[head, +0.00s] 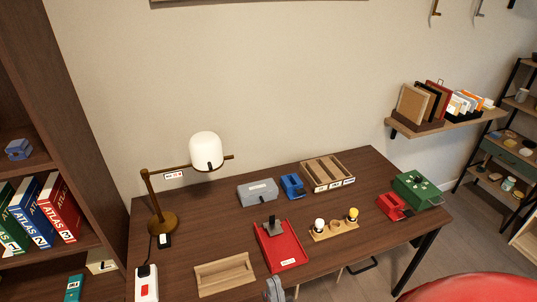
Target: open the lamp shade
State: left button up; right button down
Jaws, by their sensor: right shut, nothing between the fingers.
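A brass desk lamp stands at the left of the desk, on a round base (163,223). Its white rounded lamp shade (205,148) hangs at the end of a horizontal arm, above the back of the desk. A small label hangs from the arm, and a small dark part shows at the shade's lower front. My right gripper (273,287) shows at the bottom edge, partly cut off. It is shut and empty, well below the shade in the picture and apart from it. My left gripper is not in view.
The desk (215,227) holds a wooden tray (225,291), a red tray (283,265), a grey box (258,200), a wooden organizer (315,187), a bulb stand (334,238) and a green box (416,202). A bookshelf (80,85) stands left. Air around the shade looks clear.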

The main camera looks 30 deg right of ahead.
aim_at(207, 152)
jog(key=z, duration=0.4)
jog(key=i+j+z, duration=0.3)
jog(key=j+z, duration=0.35)
jog(key=i+j+z, duration=0.15)
jog(key=j+z, duration=0.15)
